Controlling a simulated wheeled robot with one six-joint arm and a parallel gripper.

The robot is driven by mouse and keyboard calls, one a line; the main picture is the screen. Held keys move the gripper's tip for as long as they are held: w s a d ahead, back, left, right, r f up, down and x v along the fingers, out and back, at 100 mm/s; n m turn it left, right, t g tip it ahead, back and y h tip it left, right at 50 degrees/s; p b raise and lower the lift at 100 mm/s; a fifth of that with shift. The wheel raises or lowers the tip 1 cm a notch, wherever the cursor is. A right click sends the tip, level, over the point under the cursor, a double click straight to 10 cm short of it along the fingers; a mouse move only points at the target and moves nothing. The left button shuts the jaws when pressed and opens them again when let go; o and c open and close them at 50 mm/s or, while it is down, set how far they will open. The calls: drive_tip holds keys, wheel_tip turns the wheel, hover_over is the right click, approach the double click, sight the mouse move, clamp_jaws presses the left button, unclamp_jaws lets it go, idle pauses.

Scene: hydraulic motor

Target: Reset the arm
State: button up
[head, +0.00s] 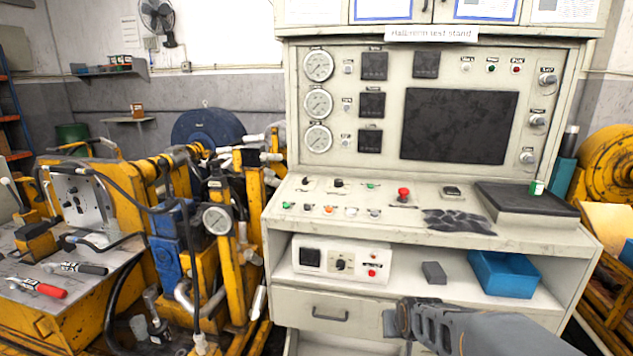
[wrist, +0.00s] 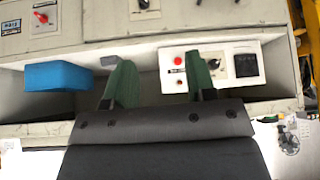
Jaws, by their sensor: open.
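My gripper (head: 398,320) is at the bottom right of the head view, in front of the drawer level of the test stand (head: 440,230). In the wrist view my gripper (wrist: 158,88) shows two green-sided fingers standing well apart, with nothing between them. The gripper is open and empty. The fingers point toward the stand's open shelf (head: 405,287), and no contact with it is visible.
On the shelf are a white control box (head: 335,261), a small grey block (head: 434,273) and a blue bin (head: 503,273). A drawer (head: 330,312) lies below. Yellow machinery (head: 205,270) stands close on the left, and more yellow equipment (head: 607,165) on the right.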

drive_tip(key=s+a+r+g+p, duration=0.3)
drive_tip(key=s+r+p, duration=0.5)
drive_tip(key=s+r, duration=0.8)
drive_tip(key=shift+r+n+y, duration=0.2)
drive_tip(key=shift+n+y, duration=0.1)
drive_tip(key=shift+n, duration=0.1)
drive_tip(key=shift+c, duration=0.8)
